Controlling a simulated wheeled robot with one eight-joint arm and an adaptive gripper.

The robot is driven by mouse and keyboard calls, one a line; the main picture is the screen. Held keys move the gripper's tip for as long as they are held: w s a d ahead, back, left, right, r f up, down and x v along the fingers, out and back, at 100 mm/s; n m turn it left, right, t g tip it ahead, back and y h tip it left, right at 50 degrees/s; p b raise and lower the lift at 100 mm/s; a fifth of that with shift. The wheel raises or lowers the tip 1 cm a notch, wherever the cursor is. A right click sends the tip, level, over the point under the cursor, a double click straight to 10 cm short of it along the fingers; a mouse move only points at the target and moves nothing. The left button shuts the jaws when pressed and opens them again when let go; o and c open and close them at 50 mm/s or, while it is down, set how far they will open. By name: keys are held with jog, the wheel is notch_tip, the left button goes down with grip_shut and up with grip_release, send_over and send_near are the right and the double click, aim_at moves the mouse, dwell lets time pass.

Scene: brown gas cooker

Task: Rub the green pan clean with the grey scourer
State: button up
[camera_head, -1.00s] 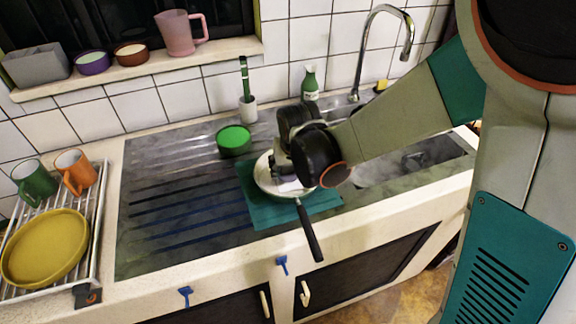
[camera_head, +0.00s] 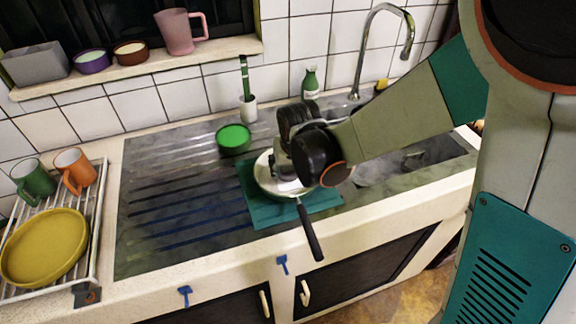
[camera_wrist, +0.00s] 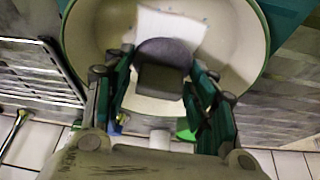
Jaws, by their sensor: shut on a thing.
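The green pan (camera_head: 264,181) sits on a teal mat on the counter, its long black handle pointing toward the front edge. In the wrist view the pan (camera_wrist: 90,38) shows a cream inside and a green rim. My gripper (camera_wrist: 160,84) is over the pan, its fingers closed around the grey scourer (camera_wrist: 164,52). The scourer is inside the pan's outline. I cannot tell whether it touches the bottom. A white patch with small blue specks (camera_wrist: 188,24) shows in the pan beside the scourer. In the head view my wrist hides the scourer and part of the pan.
The teal mat (camera_head: 262,213) lies under the pan. A green bowl (camera_head: 233,139), a brush in a white holder (camera_head: 248,109) and a green bottle (camera_head: 310,83) stand behind. A tap (camera_head: 409,38) rises at the back right. A rack with a yellow plate (camera_head: 44,248) is at left.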

jog(key=shift+f+b, duration=0.55)
jog(key=shift+f, duration=0.15)
jog(key=shift+d, duration=0.1)
dwell(0.4)
jog(key=shift+w+d+r, duration=0.15)
jog(key=shift+d, duration=0.55)
jog(key=shift+a, duration=0.1)
jog(key=shift+s+a, duration=0.15)
jog(key=shift+a, duration=0.65)
jog(key=shift+s+a, duration=0.15)
jog(key=shift+a, duration=0.6)
jog(key=shift+d, duration=0.15)
jog(key=shift+w+d+f+b, duration=0.15)
jog(key=shift+d+b, duration=0.1)
jog(key=shift+d, duration=0.55)
jog(key=shift+w+d+f+b, duration=0.1)
jog(key=shift+d+b, duration=0.15)
jog(key=shift+d, duration=0.5)
jog(key=shift+a, duration=0.15)
